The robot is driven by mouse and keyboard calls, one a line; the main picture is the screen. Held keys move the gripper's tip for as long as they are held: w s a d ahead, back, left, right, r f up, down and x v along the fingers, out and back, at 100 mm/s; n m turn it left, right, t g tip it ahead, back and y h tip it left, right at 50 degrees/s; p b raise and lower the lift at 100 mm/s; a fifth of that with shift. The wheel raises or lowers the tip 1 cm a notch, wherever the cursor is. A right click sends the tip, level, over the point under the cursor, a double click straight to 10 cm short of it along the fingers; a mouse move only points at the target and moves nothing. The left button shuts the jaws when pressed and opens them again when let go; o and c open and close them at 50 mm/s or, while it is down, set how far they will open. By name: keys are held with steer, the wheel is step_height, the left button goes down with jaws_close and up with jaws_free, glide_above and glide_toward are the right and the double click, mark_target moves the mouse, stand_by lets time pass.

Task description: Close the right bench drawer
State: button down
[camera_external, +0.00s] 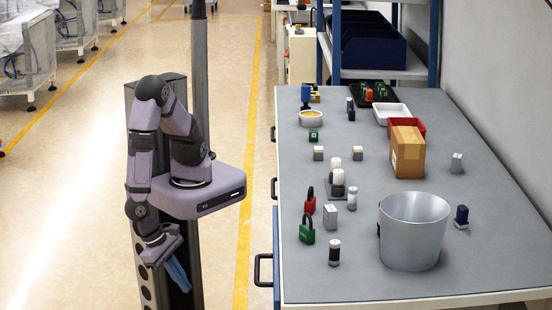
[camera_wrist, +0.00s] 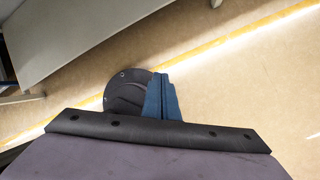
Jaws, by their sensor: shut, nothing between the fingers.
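The grey workbench (camera_external: 350,278) fills the right of the external view. Black drawer handles stick out along its left side. The nearest handle (camera_external: 263,270) is on a blue drawer front (camera_external: 276,245), which stands out a little past the bench edge; its inside is hidden. The other handles (camera_external: 273,188) and (camera_external: 273,134) sit closer to the bench. My gripper (camera_external: 178,276), with blue fingers, hangs low left of the bench, pointing down. It is shut, empty and apart from the drawer. Its fingers also show in the wrist view (camera_wrist: 162,98).
Floor with a yellow line (camera_external: 246,200) lies between my arm and the bench. On the bench stand a metal bucket (camera_external: 412,235), a cardboard box (camera_external: 408,152), red (camera_external: 309,203) and green (camera_external: 307,232) padlocks and several small parts. A blue shelf rack (camera_external: 375,50) stands behind.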

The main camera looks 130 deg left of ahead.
step_height(320, 180, down, 8)
steer(key=s+a+m+t+y+b, duration=0.1)
steer(key=a+m+t+y+b, duration=0.15)
steer(key=b, duration=0.25)
steer(key=w+a+r+n+t+y, duration=0.1)
steer(key=w+r+n+t+y, duration=0.3)
steer(key=r, duration=0.5)
steer(key=w+a+r+n+t+y, duration=0.25)
steer(key=r+n, duration=0.25)
steer(key=r, duration=0.5)
steer(key=x, duration=1.3)
steer(key=shift+w+t, duration=0.2)
steer(key=shift+t, duration=0.1)
steer(key=shift+p, duration=0.3)
